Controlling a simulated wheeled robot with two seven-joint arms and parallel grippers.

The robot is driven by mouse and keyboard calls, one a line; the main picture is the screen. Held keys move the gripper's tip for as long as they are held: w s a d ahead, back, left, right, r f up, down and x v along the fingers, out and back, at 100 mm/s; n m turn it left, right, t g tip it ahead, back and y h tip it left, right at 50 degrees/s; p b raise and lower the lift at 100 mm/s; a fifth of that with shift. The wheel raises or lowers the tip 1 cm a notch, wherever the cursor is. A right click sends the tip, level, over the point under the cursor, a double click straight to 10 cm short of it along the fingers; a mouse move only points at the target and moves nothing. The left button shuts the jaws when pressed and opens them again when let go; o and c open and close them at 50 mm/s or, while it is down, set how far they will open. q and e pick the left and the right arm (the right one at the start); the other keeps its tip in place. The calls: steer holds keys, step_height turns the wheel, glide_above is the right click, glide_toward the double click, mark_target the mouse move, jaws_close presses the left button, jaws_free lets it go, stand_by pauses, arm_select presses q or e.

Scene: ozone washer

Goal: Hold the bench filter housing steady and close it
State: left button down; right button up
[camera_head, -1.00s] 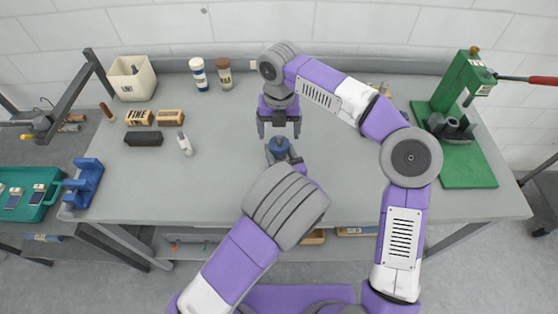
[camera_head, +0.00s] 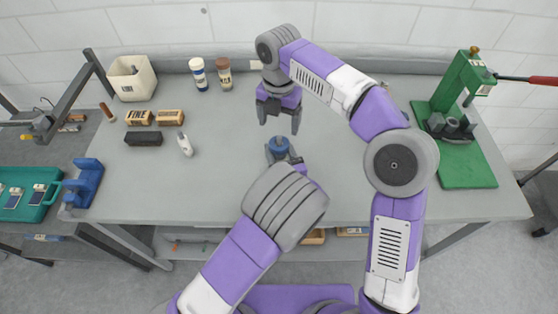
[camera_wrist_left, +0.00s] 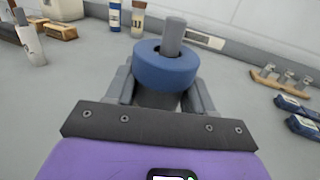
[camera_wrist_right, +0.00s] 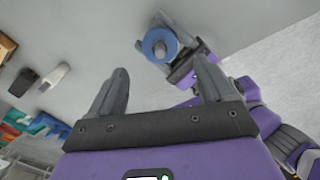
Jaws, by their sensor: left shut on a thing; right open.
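The bench filter housing (camera_head: 279,144) stands near the front middle of the bench, with a blue ring-shaped top and a grey stem rising through it. In the left wrist view its blue top (camera_wrist_left: 163,68) shows between the fingers. My left gripper (camera_head: 280,152) is shut on the housing body below the blue ring. My right gripper (camera_head: 279,122) is open and empty, above and behind the housing. In the right wrist view the blue top (camera_wrist_right: 160,45) lies beyond the open fingers, apart from them. The housing's lower body is mostly hidden by my left gripper.
A green press (camera_head: 455,100) stands at the right. The bench (camera_head: 220,190) around the housing is largely clear.

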mark_target(279, 137)
stand_by(0.3)
steer(key=shift+f, duration=4)
steer(key=c, duration=1.1)
steer(key=m, duration=1.3)
steer(key=o, duration=1.2)
